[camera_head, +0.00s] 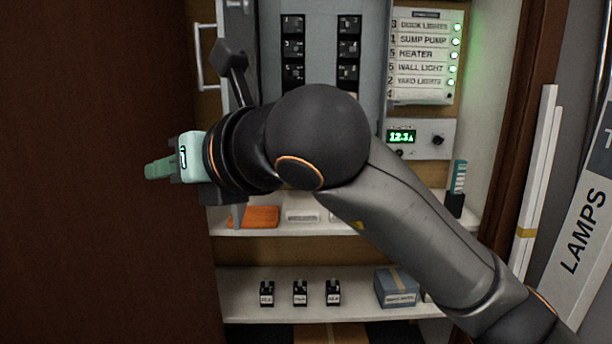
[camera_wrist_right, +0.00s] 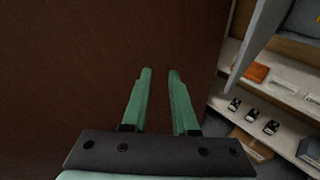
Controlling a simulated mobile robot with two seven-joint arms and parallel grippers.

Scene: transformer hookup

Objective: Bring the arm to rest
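My right arm comes in from the lower right of the head view and reaches across the front of the cabinet. Its gripper (camera_head: 158,169) points left, in front of the dark brown wood panel (camera_head: 100,240). In the right wrist view the gripper's two green fingers (camera_wrist_right: 160,72) stand apart with nothing between them, and the brown panel lies beyond them. The arm hides part of the grey breaker panel (camera_head: 321,60) and of the upper shelf. My left gripper is not in view.
A label board (camera_head: 420,55) has several green lights lit. A meter box (camera_head: 420,138) has a green display. An orange cloth (camera_head: 253,216) lies on the upper shelf. Small black breakers (camera_head: 300,294) and a blue-grey box (camera_head: 396,288) stand on the lower shelf. A LAMPS board (camera_head: 582,225) leans at right.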

